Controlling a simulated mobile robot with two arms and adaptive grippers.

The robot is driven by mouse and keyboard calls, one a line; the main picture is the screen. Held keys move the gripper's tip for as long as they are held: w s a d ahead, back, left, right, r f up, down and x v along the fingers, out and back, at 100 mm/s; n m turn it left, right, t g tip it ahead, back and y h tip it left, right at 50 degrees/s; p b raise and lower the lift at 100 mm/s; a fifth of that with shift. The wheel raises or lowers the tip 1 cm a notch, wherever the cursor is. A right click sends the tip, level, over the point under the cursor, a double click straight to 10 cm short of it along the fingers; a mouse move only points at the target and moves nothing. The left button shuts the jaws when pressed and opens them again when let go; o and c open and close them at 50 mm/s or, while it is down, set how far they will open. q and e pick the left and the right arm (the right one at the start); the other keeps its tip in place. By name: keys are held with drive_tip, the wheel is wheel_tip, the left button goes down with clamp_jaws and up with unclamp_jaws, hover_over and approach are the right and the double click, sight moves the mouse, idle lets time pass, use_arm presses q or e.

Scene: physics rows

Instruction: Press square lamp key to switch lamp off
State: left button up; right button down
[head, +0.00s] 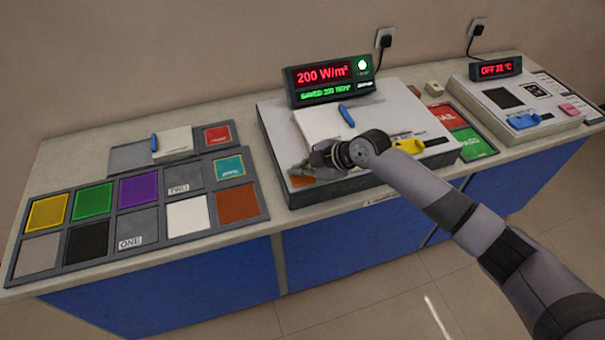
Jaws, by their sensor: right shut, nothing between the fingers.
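The middle device is a pale box (275,125) with a display (322,80) at its back. The display reads 200 W/m² in red and a saved 200 W/m² line in green, with a bright round light (362,65) at its right. My right gripper (301,170) is shut and empty, low over the box's front left part. Just below its fingertips is a small orange-brown patch (301,181), partly covered. I cannot tell whether the fingertips touch it, or which mark is the square lamp key. My left gripper is out of view.
A yellow handle (408,145) and a blue pen-like object (346,116) are on the box. Colored tiles fill a grey tray (67,188) at left. A second device (460,90) with an off display (495,69) stands at right, beyond red (446,116) and green (470,141) pads.

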sight(301, 177)
idle(0.3)
drive_tip(key=shift+r+p, duration=0.6)
drive_tip(key=shift+r, duration=0.25)
wheel_tip(301, 177, up, 6)
drive_tip(key=p, duration=0.4)
